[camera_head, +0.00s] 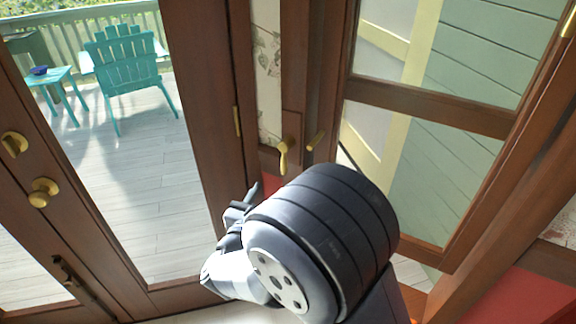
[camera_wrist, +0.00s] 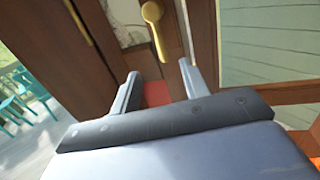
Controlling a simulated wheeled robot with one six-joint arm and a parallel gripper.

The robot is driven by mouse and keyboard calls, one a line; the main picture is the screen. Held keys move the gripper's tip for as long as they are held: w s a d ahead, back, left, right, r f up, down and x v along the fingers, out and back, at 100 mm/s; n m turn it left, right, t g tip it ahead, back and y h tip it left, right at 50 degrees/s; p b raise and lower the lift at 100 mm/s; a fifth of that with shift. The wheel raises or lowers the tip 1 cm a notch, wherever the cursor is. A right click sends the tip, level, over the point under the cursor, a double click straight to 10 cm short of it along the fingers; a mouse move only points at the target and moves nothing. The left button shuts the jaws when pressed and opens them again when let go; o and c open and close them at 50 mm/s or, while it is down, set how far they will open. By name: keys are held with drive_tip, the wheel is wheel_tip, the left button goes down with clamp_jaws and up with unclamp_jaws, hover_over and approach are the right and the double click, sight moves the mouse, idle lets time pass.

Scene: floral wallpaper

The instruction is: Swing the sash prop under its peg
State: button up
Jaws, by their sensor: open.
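A brass lever (camera_head: 283,155), which looks like the sash prop, hangs on the dark wooden frame in the head view. A short slanted brass pin (camera_head: 316,140), likely its peg, is just to its right, apart from it. The lever also shows at the top of the wrist view (camera_wrist: 153,14), tilted slightly off vertical. My gripper (camera_wrist: 158,78) is open and empty, its two fingers pointing toward the lever, which lies beyond the fingertips. In the head view my gripper (camera_head: 247,208) is below and left of the lever, partly hidden by my wrist.
A wooden-framed glazed sash (camera_head: 430,105) stands at an angle on the right. A glazed door with brass knobs (camera_head: 43,192) is at left. Outside are a teal chair (camera_head: 125,62) and small table (camera_head: 52,78). Red wall (camera_head: 515,300) shows at lower right.

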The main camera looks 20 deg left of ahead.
sight(283, 166)
drive_tip(key=w, duration=0.9)
drive_tip(key=shift+w+d+p, duration=0.3)
drive_tip(key=shift+p, duration=0.1)
clamp_jaws()
